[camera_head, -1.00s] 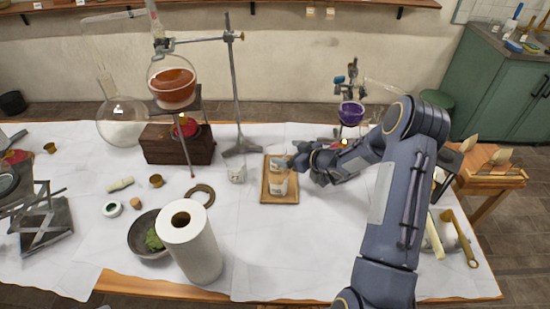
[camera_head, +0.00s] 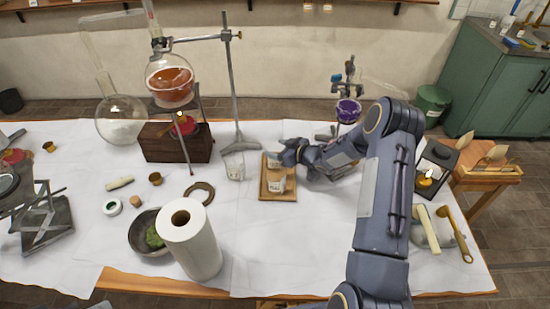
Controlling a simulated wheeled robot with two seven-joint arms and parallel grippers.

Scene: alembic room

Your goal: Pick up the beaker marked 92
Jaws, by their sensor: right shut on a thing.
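A small wooden tray (camera_head: 264,193) lies on the white-covered table. A small clear beaker with a pale label (camera_head: 277,184) stands near its front. A second small beaker (camera_head: 272,160) is at the tray's back end, partly hidden by my right gripper (camera_head: 281,155). That gripper is shut on this back beaker; whether the beaker touches the tray cannot be told. A third clear beaker (camera_head: 234,166) stands on the cloth left of the tray. The numbers on the labels are too small to read. My left gripper is not in view.
A metal stand (camera_head: 231,90) holds a round flask of orange liquid (camera_head: 170,85) behind the beakers. A paper roll (camera_head: 192,243) stands at the front. A purple vessel (camera_head: 347,110) stands behind my right arm. The cloth right of the paper roll is clear.

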